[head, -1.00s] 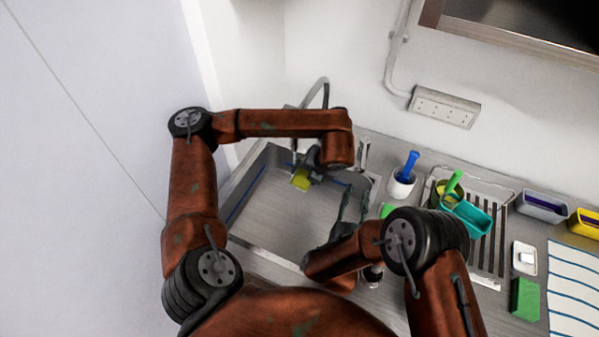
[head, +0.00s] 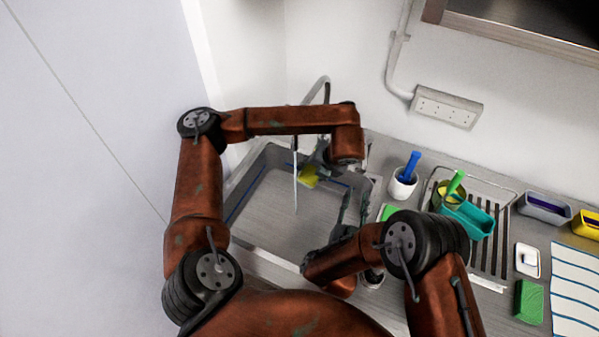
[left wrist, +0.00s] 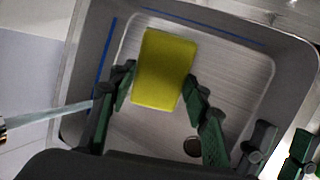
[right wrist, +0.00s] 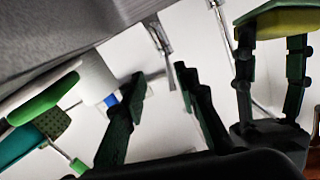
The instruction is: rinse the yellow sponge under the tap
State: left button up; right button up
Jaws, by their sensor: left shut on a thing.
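The yellow sponge (head: 309,178) is in my left gripper (head: 316,166), over the back of the sink (head: 262,210). In the left wrist view the sponge (left wrist: 165,68) sits between the two fingers, which are shut on it. The tap (head: 322,82) is running. Its water stream (head: 295,182) falls just left of the sponge, apart from it in the head view, and reaches the basin. My right gripper (head: 353,207) is open and empty over the sink's right side; its fingers (right wrist: 157,100) stand apart in the right wrist view.
Right of the sink stand a white pot with a blue-handled brush (head: 403,184), a drain rack holding a teal scoop (head: 470,217), and a green sponge (head: 529,301). A wall socket strip (head: 446,107) is behind. The basin's front left is clear.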

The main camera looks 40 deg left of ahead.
pick_arm(q)
jog(key=shift+s+a+f, duration=0.1)
jog(key=shift+s+a, duration=0.05)
jog(key=shift+s, duration=0.2)
jog(key=shift+w, duration=0.3)
jog(key=shift+s, duration=0.2)
dwell(0.4)
jog(key=shift+s, duration=0.1)
jog(key=shift+w+b, duration=0.25)
jog(key=shift+b, duration=0.25)
jog(key=shift+s, duration=0.2)
dwell(0.5)
jog(key=shift+s, duration=0.1)
